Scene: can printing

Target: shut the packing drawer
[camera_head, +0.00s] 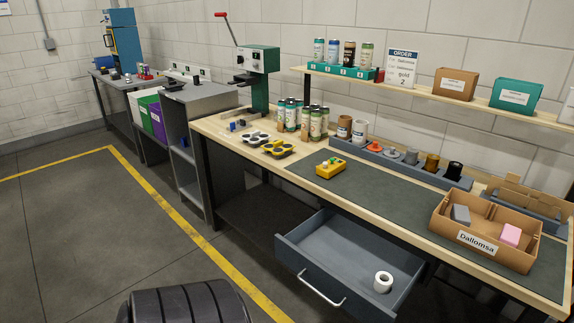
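The packing drawer (310,284) is grey-blue and stands pulled out from under the right part of the workbench. Its inside is visible, with a roll of white tape (383,282) near its right side and the rest of its floor bare. A pale bar handle (321,289) runs along its front panel, which faces the lower left. Neither of my grippers shows in this view. A dark ribbed part at the bottom edge seems to be mine, and it is apart from the drawer in the picture.
Above the drawer, the workbench carries a dark mat (400,205), a yellow device (330,168) and a cardboard box labelled Dallomsa (478,243). Several cans and a green press (260,75) stand farther back. The floor (100,225) left of the drawer is clear.

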